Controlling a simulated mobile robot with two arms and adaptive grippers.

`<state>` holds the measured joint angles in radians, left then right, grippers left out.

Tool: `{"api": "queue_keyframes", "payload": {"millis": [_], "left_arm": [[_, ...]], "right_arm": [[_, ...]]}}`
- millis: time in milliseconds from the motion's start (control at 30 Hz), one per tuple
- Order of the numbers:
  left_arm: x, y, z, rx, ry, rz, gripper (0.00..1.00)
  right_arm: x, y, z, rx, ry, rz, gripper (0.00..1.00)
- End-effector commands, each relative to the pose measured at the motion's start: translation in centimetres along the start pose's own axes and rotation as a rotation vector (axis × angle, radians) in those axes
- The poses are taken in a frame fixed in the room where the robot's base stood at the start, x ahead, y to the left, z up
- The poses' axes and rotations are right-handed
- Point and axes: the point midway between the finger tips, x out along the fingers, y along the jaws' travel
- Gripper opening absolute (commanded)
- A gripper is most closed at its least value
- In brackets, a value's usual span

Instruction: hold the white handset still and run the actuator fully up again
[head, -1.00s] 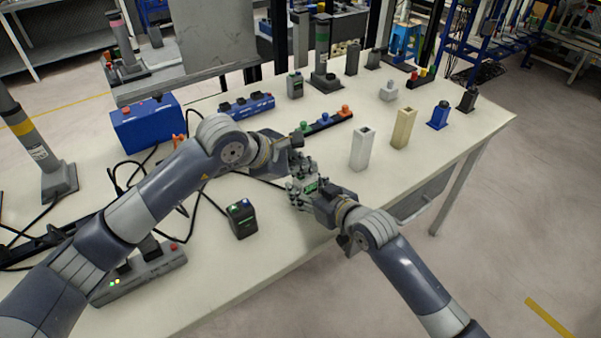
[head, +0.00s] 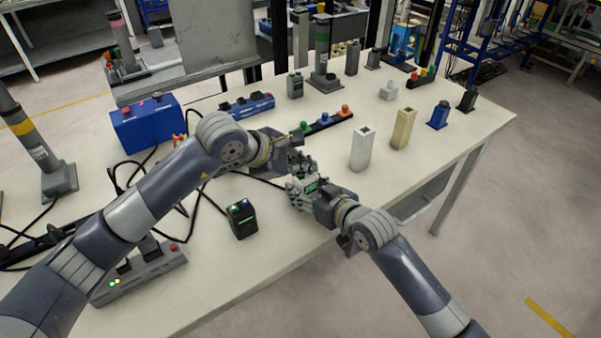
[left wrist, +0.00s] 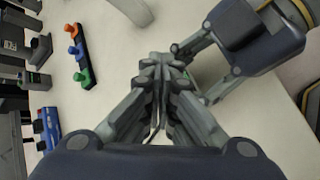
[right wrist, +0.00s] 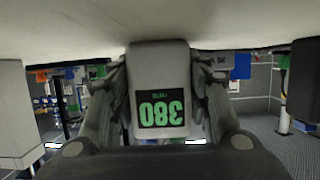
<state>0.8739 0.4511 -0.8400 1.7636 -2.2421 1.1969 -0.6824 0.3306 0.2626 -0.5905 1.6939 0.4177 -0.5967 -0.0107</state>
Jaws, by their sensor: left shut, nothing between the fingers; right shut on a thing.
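The white handset (right wrist: 160,62) is held between the fingers of my right gripper (right wrist: 158,95). Its dark screen with green digits faces the right wrist camera; the digits look like 380. In the head view the handset (head: 308,187) is small and partly covered by fingers, above the table's front edge. My left gripper (head: 303,163) is shut and empty, its fingertips just beyond the handset and close to it. In the left wrist view its closed fingers (left wrist: 160,68) hide most of the handset, so contact cannot be told. Several grey columns stand around, one yellow-banded (head: 38,150); which is the actuator is unclear.
A black box with buttons (head: 242,219) and a grey control strip (head: 140,276) lie on the white table (head: 290,250). Cables run under my left arm. White (head: 362,149) and beige (head: 403,129) posts stand right of the grippers. A three-knob strip (head: 327,123) lies behind.

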Motion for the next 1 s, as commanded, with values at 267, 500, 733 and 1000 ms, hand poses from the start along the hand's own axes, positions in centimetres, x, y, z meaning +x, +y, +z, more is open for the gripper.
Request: {"api": "queue_keyframes", "payload": {"millis": [267,500,733,1000], "left_arm": [[-1.0,0.7,0.7,0.002,0.001,0.001,0.00],[-1.1,0.8,0.8,0.001,0.000,0.001,0.00],[-1.9,1.4,1.4,0.002,-0.001,0.003,0.00],[-3.8,2.8,2.7,0.003,-0.001,0.003,0.00]], "right_arm": [[0.0,0.0,0.0,0.000,0.000,0.000,0.17],[0.0,0.0,0.0,0.000,0.000,0.000,0.17],[0.0,0.0,0.0,0.000,-0.001,0.000,0.17],[0.0,0.0,0.0,0.000,-0.001,0.000,0.17]]}}
